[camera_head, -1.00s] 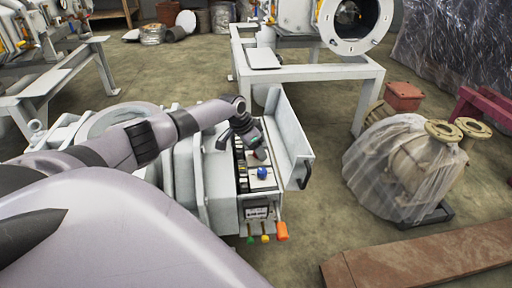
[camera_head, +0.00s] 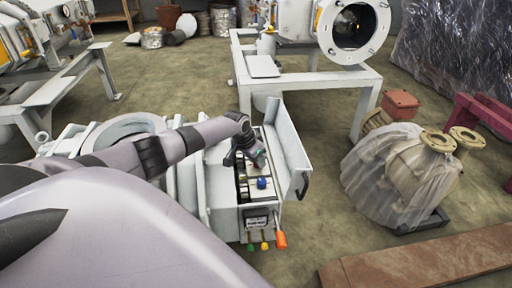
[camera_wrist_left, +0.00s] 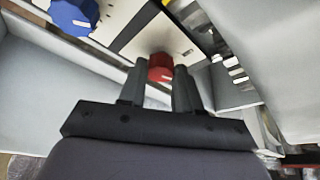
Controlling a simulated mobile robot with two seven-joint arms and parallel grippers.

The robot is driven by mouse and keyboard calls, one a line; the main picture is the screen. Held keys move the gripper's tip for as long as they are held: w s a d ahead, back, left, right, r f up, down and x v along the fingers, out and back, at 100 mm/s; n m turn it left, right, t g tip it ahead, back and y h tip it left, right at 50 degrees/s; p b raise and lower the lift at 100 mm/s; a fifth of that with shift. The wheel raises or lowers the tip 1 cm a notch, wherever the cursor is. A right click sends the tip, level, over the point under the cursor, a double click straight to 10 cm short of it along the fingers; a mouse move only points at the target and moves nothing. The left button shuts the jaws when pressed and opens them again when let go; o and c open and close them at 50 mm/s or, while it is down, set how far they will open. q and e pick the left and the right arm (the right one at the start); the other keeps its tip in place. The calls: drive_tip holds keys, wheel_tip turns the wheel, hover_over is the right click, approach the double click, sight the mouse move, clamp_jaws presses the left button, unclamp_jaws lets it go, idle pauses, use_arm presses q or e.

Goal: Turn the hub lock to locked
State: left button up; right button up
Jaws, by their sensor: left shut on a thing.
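My left gripper (camera_head: 258,160) reaches down into the open grey control box (camera_head: 255,222). In the left wrist view its two fingers (camera_wrist_left: 160,82) are shut on a red knob (camera_wrist_left: 160,66), one finger on each side. The knob stands on a pale panel (camera_wrist_left: 145,30) with small dark markings, too small to read. A blue knob (camera_head: 262,183) sits on the neighbouring panel, nearer the box front; it also shows in the left wrist view (camera_wrist_left: 73,16). Which knob is the hub lock cannot be read from its markings. My right gripper is not in view.
The box's raised lid (camera_head: 287,145) with a dark handle stands close to the right of my gripper. Green, yellow and orange fittings (camera_head: 281,240) stick out below the box front. A plastic-wrapped pump (camera_head: 390,180) and a rusty beam (camera_head: 425,258) lie to the right on open floor.

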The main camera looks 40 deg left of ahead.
use_arm(q)
drive_tip(key=shift+d+r+n+p, duration=0.15)
drive_tip(key=shift+r+n+p, duration=0.25)
drive_tip(key=shift+n+p, duration=0.15)
drive_tip(key=shift+n+y+p, duration=0.35)
drive_tip(key=shift+y+p, duration=0.05)
drive_tip(key=shift+p, duration=0.15)
drive_tip(key=shift+f+n+y+p, duration=0.2)
drive_tip(key=shift+n+y+p, duration=0.2)
drive_tip(key=shift+n+p, duration=0.7)
drive_tip(key=shift+f+n+g+y+p, duration=0.15)
drive_tip(key=shift+n+g+y+p, duration=0.35)
drive_tip(key=shift+n, duration=0.7)
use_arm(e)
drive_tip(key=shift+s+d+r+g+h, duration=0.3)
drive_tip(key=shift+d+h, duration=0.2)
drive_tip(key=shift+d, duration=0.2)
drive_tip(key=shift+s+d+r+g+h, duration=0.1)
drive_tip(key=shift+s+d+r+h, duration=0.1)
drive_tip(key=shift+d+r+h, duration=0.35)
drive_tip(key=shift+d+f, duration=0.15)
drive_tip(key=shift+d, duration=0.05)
use_arm(q)
drive_tip(key=o, duration=1)
drive_tip(key=shift+o, duration=0.2)
